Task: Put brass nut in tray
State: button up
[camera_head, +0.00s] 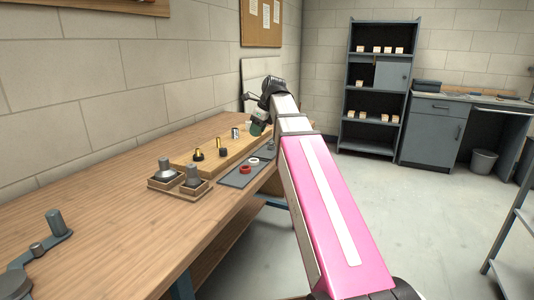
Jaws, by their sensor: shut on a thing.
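My gripper (257,128) is at the far end of the arm, low over the back part of the workbench. It is small and partly hidden by the wrist. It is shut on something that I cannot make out. I cannot pick out the brass nut for certain. Two brass-coloured fittings, a left one (197,154) and a right one (218,144), stand on a wooden board (182,160). A flat grey tray or mat (232,180) lies along the bench's front edge, with a red ring (244,170) and a white ring (254,162) on it.
The near workbench top (130,225) is clear. A shelf unit (376,90) stands behind.

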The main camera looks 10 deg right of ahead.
send_over(263, 154)
jog(key=d, duration=0.1)
jog(key=f, duration=0.7)
jog(key=shift+s+d, duration=0.1)
jog(key=shift+s, duration=0.2)
jog(key=shift+f, duration=2.05)
jog(key=shift+f, duration=0.6)
jog(key=o, duration=1)
jog(key=shift+r, duration=0.55)
jog(key=v, duration=1.2)
jog(key=shift+r, duration=0.1)
